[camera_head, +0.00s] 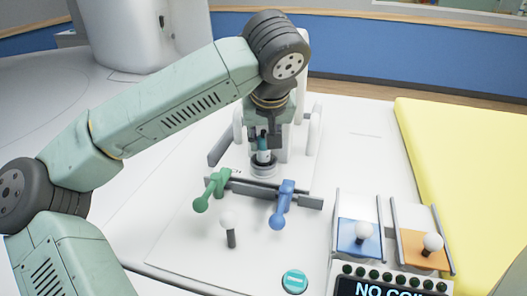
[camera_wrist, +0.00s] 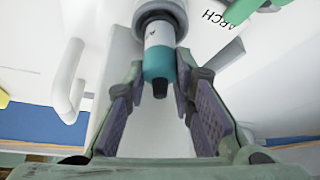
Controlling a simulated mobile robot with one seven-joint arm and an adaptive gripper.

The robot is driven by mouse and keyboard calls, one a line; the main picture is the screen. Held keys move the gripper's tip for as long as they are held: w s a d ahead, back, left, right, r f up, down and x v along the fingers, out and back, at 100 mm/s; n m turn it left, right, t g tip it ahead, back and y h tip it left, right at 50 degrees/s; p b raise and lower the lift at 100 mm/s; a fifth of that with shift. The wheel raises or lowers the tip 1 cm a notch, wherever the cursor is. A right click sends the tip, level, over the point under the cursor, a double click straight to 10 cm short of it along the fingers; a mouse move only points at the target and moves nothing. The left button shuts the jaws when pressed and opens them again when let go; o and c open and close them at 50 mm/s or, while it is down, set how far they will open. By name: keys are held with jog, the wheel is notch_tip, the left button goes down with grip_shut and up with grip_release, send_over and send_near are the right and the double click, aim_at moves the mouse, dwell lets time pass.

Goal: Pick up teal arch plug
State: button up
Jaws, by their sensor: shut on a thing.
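The teal arch plug (camera_head: 263,155) stands upright at a round grey socket (camera_head: 264,171) in the head view. In the wrist view the plug (camera_wrist: 159,62) has a white body with a letter on it, a teal band and a dark tip. Its far end sits in the grey ring (camera_wrist: 159,14). My gripper (camera_head: 264,137) is over the socket and shut on the plug. In the wrist view its fingers (camera_wrist: 158,92) lie on either side of the teal band. The exact contact is hard to see.
A green lever (camera_head: 213,188) and a blue lever (camera_head: 283,205) stand in front of the socket. A white-knobbed stick (camera_head: 229,230) is nearer. A blue tray (camera_head: 359,240) and an orange tray (camera_head: 418,250) are at right, beside a yellow pad (camera_head: 465,160). White posts (camera_head: 314,131) rise behind.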

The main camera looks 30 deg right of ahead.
jog(key=shift+r, duration=0.1)
grip_shut()
notch_tip(320, 180, up, 18)
dwell(0.5)
dwell(0.8)
